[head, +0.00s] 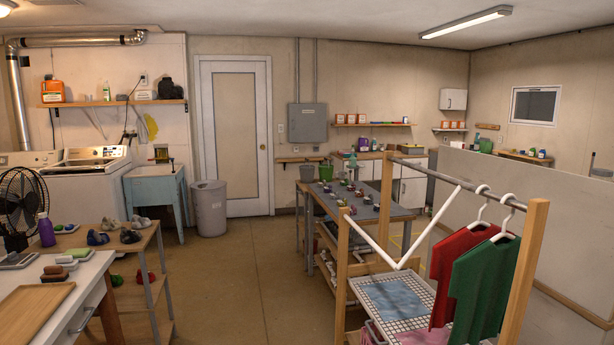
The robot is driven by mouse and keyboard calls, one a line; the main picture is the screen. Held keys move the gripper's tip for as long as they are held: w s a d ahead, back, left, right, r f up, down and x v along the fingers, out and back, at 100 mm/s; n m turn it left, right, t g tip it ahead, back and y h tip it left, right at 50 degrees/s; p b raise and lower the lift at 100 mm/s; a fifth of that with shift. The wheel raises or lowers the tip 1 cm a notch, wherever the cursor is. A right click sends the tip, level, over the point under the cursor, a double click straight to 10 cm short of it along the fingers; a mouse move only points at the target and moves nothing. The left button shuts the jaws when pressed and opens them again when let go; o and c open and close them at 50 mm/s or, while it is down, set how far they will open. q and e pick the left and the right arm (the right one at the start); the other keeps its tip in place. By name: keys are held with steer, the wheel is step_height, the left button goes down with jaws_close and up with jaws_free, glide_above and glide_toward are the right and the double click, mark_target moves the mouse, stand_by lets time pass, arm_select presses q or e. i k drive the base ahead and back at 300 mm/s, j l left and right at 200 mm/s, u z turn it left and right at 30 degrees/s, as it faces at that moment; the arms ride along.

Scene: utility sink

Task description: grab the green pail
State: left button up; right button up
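A small green pail-like container (326,172) stands far off in the head view, at the back end of the grey work table, right of a grey bucket (307,173). It is small in the picture, so its handle cannot be made out. Another green container (486,146) sits farther back at the right, on the counter by the wall; its shape is too small to tell. Neither of my grippers is in view.
A drying rack (533,250) with red and green shirts stands front right. A wooden table (150,240) and white counter (85,290) stand front left. A grey bin (209,208) and blue sink (150,190) are at the back left. Open floor (235,285) lies between.

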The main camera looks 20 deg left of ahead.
mark_target(325, 171)
steer(key=i+j+u, duration=0.4)
steer(key=i, duration=0.45)
steer(key=i+u, duration=0.45)
steer(key=i, duration=5.6)
steer(key=i+j+z, duration=0.1)
steer(key=i+z, duration=0.25)
steer(key=i, duration=0.15)
steer(key=i+j+z, duration=0.3)
steer(key=i, duration=0.2)
steer(key=i+j+z, duration=1.3)
steer(key=k, duration=0.1)
